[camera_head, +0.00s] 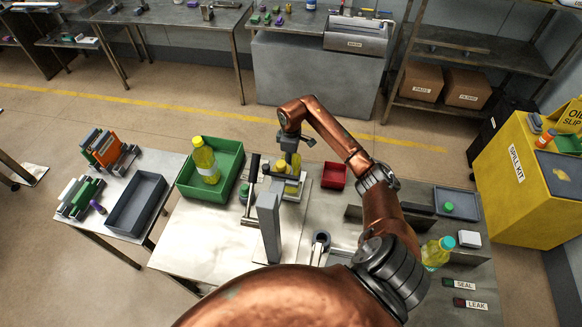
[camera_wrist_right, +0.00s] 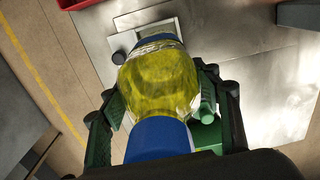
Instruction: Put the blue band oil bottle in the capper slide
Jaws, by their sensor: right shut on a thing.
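My right gripper (camera_head: 291,158) is shut on a yellow oil bottle (camera_wrist_right: 158,85), with a green-padded finger on each side of it in the right wrist view. The bottle shows a blue part (camera_wrist_right: 158,138) at its near end and a blue edge at its far end. In the head view the bottle (camera_head: 292,182) is partly hidden by the gripper, beside the grey capper stand (camera_head: 268,225). A pale square frame (camera_wrist_right: 140,48), possibly the slide, lies beyond the bottle; whether they touch I cannot tell. My left gripper is not in view.
A green crate (camera_head: 232,170) holding another yellow bottle (camera_head: 205,162) stands left of the capper. A red tray (camera_head: 334,175) is to the right. Clear tabletop (camera_head: 190,235) lies front left.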

